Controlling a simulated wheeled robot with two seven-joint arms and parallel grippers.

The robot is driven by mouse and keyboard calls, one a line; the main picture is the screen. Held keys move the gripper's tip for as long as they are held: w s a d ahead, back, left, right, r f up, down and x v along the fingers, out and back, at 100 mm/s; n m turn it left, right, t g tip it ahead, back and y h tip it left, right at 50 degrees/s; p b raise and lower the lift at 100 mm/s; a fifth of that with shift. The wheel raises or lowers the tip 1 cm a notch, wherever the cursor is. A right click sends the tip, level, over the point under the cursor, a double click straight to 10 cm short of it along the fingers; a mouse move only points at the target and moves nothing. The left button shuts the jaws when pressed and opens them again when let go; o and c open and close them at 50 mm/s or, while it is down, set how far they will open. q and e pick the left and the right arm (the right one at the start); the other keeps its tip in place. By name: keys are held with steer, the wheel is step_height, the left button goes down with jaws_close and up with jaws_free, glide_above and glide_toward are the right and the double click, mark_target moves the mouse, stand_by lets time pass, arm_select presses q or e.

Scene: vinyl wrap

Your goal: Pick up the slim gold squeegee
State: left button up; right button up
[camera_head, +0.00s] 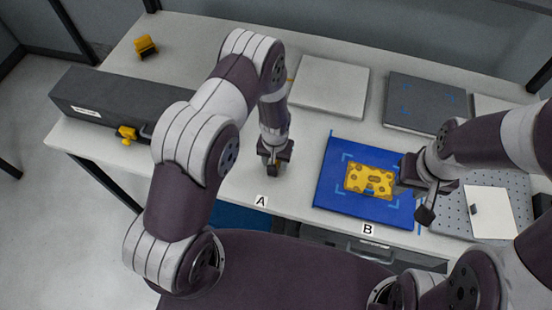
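I cannot clearly pick out a slim gold squeegee. A small yellow-gold object (146,46) stands at the far left of the table, and another yellow piece (126,134) is at the front of the long dark box. My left gripper (274,168) points down over the table above label A; its fingers are small and dark, and nothing clear shows in them. My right gripper (426,207) is at the right edge of the blue mat (332,178), beside a yellow plate with holes (370,181). Its finger opening is hard to make out.
A long dark box (105,98) lies along the table's left side. A pale flat panel (330,87) and a dark grey panel (424,103) lie at the back. A perforated grey board (457,216) with a white card (490,212) lies at right.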

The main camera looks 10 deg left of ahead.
arm_select(q)
steer(key=shift+f, duration=0.55)
steer(key=c, duration=0.3)
jaws_close()
